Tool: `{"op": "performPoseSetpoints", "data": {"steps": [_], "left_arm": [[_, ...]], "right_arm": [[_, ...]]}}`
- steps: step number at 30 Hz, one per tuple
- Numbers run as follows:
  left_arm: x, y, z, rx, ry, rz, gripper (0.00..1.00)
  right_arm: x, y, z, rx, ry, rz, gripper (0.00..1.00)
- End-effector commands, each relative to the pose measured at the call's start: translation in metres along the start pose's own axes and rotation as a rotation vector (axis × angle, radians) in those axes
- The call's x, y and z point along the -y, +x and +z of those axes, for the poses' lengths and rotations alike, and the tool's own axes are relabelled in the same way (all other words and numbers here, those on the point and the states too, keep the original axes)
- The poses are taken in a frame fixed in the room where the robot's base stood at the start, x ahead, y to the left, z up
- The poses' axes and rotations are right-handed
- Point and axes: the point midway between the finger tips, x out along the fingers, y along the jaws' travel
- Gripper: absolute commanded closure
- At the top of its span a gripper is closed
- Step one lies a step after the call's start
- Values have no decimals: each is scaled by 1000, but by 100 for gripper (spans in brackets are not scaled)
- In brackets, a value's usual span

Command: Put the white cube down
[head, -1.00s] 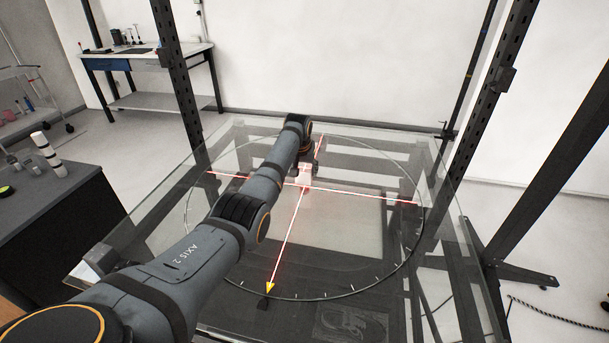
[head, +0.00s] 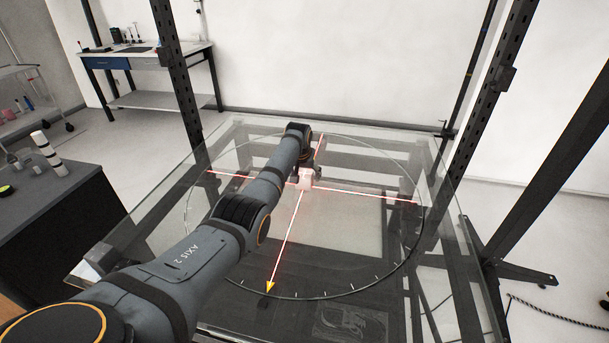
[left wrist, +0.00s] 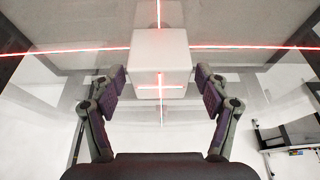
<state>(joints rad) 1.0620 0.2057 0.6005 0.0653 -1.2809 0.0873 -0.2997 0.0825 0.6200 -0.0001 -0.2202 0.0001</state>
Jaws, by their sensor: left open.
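The white cube (head: 305,179) rests on the glass top, where the red laser lines cross; it also shows in the left wrist view (left wrist: 161,62). My left gripper (left wrist: 161,78) is open, with one finger on each side of the cube's near end. Gaps show between both fingers and the cube, and most of the cube lies beyond the fingertips. In the head view the left gripper is small and partly hidden by its own arm. My right gripper is not in view.
The glass table (head: 365,265) carries a round scale ring with a yellow arrow (head: 270,286) at its near side. Dark uprights (head: 177,75) stand around it. A dark cabinet (head: 50,215) with a striped cylinder is at the left. The glass right of the cube is clear.

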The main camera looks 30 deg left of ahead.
Motion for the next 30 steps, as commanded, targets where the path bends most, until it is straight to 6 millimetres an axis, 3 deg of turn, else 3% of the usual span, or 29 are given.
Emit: {"op": "performPoseSetpoints", "data": {"steps": [8, 15, 21, 30], "left_arm": [[0, -26, -4, -3, 0, 0, 25], [0, -81, -3, -6, 0, 0, 25], [0, -115, -2, -2, 0, 0, 25], [0, -125, -2, 0, 0, 0, 25]], "right_arm": [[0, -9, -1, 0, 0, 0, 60], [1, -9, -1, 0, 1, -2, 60], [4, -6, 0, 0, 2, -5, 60], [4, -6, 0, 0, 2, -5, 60]]}}
